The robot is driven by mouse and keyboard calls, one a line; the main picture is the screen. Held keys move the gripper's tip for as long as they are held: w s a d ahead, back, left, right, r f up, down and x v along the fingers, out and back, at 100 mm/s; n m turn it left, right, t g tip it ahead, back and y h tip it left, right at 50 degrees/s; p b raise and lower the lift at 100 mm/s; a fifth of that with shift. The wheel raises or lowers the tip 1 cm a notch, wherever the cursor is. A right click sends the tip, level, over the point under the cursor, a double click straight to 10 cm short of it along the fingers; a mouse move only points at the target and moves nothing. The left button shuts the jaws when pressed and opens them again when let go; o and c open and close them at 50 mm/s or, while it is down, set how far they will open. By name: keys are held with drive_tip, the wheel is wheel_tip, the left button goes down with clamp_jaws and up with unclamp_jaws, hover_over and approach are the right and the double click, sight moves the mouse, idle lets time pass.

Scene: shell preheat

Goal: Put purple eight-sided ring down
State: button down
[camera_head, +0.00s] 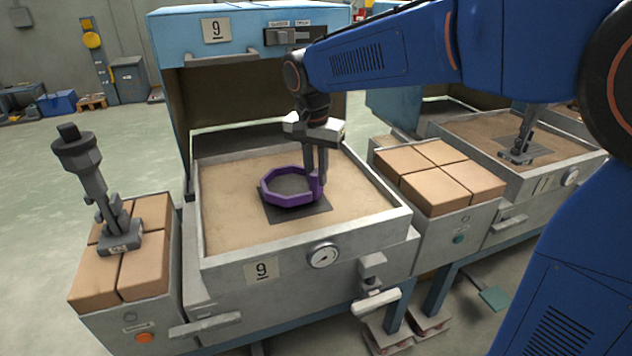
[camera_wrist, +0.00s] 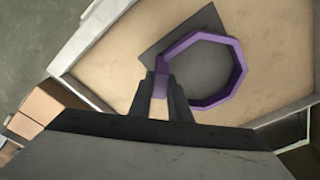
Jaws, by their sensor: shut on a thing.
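The purple eight-sided ring (camera_head: 286,198) is over the dark square plate (camera_head: 312,212) on the sandy floor of the open heater box marked 9. My gripper (camera_head: 317,190) is shut on the right side of the ring and points down into the box. In the wrist view, the gripper (camera_wrist: 161,98) pinches a tab on the near-left edge of the ring (camera_wrist: 243,72). The dark plate (camera_wrist: 152,55) shows inside and beside the ring. The ring looks level and very near the plate; I cannot tell whether it touches.
The box's grey rim (camera_head: 300,247) surrounds the sand, with a raised blue lid (camera_head: 235,30) behind. Brick-topped stands (camera_head: 440,175) flank it. A dark tool (camera_head: 90,180) stands on the left bricks. Another sand box (camera_head: 480,132) lies at right. Bare sand surrounds the plate.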

drive_tip(key=shift+f, duration=1.25)
drive_tip(key=c, duration=1.7)
unclamp_jaws()
drive_tip(key=shift+f, duration=0.1)
drive_tip(key=shift+o, duration=0.2)
drive_tip(key=r, duration=0.8)
drive_tip(key=s+r, duration=0.1)
drive_tip(key=r, duration=0.3)
drive_tip(key=shift+s+a+r, duration=0.1)
drive_tip(key=shift+a, duration=0.2)
